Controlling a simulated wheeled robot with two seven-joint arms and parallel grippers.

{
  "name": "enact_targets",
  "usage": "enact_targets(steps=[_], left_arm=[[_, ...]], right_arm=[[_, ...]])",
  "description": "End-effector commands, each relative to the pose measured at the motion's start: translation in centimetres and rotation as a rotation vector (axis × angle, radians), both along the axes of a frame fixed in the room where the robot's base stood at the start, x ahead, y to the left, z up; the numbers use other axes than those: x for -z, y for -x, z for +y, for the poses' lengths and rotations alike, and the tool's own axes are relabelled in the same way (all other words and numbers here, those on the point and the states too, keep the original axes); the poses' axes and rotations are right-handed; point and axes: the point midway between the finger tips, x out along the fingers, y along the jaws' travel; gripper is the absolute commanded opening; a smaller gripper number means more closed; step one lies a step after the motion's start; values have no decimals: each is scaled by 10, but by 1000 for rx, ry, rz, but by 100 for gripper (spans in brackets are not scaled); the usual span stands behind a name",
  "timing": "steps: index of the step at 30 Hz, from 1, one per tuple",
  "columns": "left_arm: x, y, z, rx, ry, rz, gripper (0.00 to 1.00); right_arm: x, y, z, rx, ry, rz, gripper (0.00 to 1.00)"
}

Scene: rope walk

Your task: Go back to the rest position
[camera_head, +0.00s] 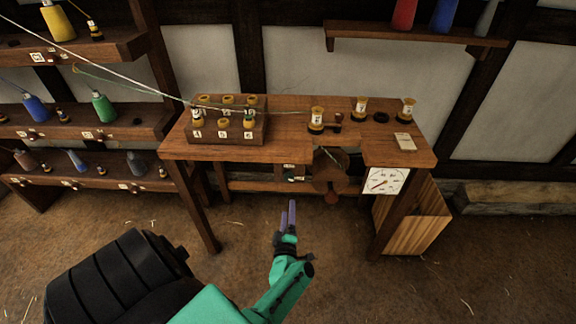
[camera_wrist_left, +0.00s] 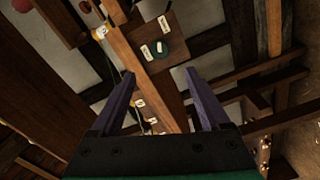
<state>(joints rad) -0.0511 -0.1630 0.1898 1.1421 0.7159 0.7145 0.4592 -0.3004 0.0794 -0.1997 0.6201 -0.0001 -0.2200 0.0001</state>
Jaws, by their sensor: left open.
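My left gripper (camera_head: 288,212) stands in front of the wooden table, below its top and apart from it. Its purple fingers point up toward the table. In the left wrist view the two fingers (camera_wrist_left: 162,88) are spread apart with nothing between them. The black and green parts of my arm fill the lower left of the head view. My right gripper shows in neither view.
The wooden table (camera_head: 290,150) carries a rack of spools (camera_head: 227,138), several loose bobbins and a dial (camera_head: 384,181) on its front. Shelves with colored cones (camera_head: 104,108) stand at the left. Floor in front is clear.

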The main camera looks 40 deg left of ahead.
Motion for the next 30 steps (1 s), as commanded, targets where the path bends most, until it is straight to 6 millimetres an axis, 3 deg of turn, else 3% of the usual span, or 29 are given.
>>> enact_targets(steps=[15,17,20,23,24,26,30], left_arm=[[1,0,-1,4,-2,4,79],[9,0,-6,36,-17,40,79],[48,7,-32,201,-97,224,79],[115,39,-72,475,-233,527,79],[144,61,-87,592,-293,655,79],[183,101,-102,760,-379,838,79],[252,214,-112,1128,-563,1227,79]], right_arm=[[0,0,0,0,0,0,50],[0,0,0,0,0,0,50],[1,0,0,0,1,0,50],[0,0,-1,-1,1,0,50],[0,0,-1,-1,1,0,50],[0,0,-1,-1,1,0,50],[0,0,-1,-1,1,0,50]])
